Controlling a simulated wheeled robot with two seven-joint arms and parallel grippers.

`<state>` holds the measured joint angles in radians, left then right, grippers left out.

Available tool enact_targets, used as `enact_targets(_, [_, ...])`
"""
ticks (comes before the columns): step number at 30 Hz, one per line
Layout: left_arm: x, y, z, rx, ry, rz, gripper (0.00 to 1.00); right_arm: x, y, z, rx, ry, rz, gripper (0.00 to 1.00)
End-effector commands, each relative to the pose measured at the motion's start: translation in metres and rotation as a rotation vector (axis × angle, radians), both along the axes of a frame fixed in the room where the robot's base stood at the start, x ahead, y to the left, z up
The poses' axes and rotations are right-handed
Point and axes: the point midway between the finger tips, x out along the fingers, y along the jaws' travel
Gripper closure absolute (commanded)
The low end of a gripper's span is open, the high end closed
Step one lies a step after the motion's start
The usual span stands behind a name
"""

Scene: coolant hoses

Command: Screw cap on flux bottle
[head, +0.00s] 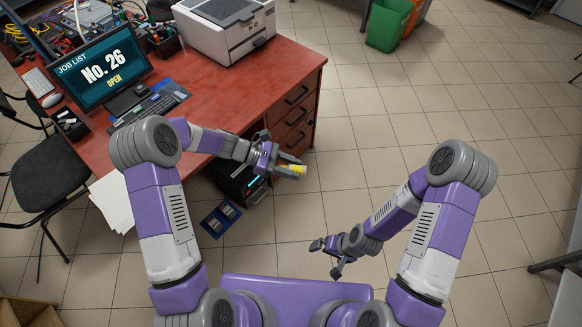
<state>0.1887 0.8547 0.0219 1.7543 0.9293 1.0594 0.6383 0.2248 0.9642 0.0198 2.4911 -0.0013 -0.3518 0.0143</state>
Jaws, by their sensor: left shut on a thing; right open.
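My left gripper (299,170) is shut on a small yellow object (296,169), held in the air just off the front right corner of the red desk. The fingers cover part of it, and I cannot tell whether it is the flux bottle or its cap. My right gripper (327,258) is open and empty, lower in the head view, over the tiled floor. The two grippers are well apart. No other bottle or cap can be made out in this view.
The red desk (240,95) carries a monitor (103,72), a keyboard (150,109) and a white printer (225,28). A blue tray (221,219) lies on the floor below the desk. A black chair (45,175) stands left.

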Motion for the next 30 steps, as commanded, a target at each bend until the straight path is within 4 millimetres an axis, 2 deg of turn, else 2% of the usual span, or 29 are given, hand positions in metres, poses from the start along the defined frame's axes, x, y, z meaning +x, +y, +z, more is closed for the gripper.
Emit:
enact_targets(11, [0.000,0.004,0.001,-0.003,0.000,0.019,1.00,0.000,0.000,0.000,0.000,0.000,0.000,0.00])
enact_targets(14, [-0.001,0.021,0.006,-0.016,0.001,0.105,1.00,0.000,0.000,0.000,0.000,0.000,0.000,0.00])
enact_targets(21, [-0.009,0.093,0.018,-0.027,-0.001,0.487,1.00,0.000,0.000,0.000,0.000,0.000,0.000,0.00])
enact_targets(24, [-0.014,0.118,0.020,-0.015,-0.001,0.610,1.00,0.000,0.000,0.000,0.000,0.000,0.000,0.00])
enact_targets(27, [-0.018,0.131,0.020,-0.005,0.000,0.682,1.00,0.000,0.000,0.000,0.000,0.000,0.000,0.00])
enact_targets(30, [-0.020,0.135,0.019,-0.001,-0.001,0.705,1.00,0.000,0.000,0.000,0.000,0.000,0.000,0.00])
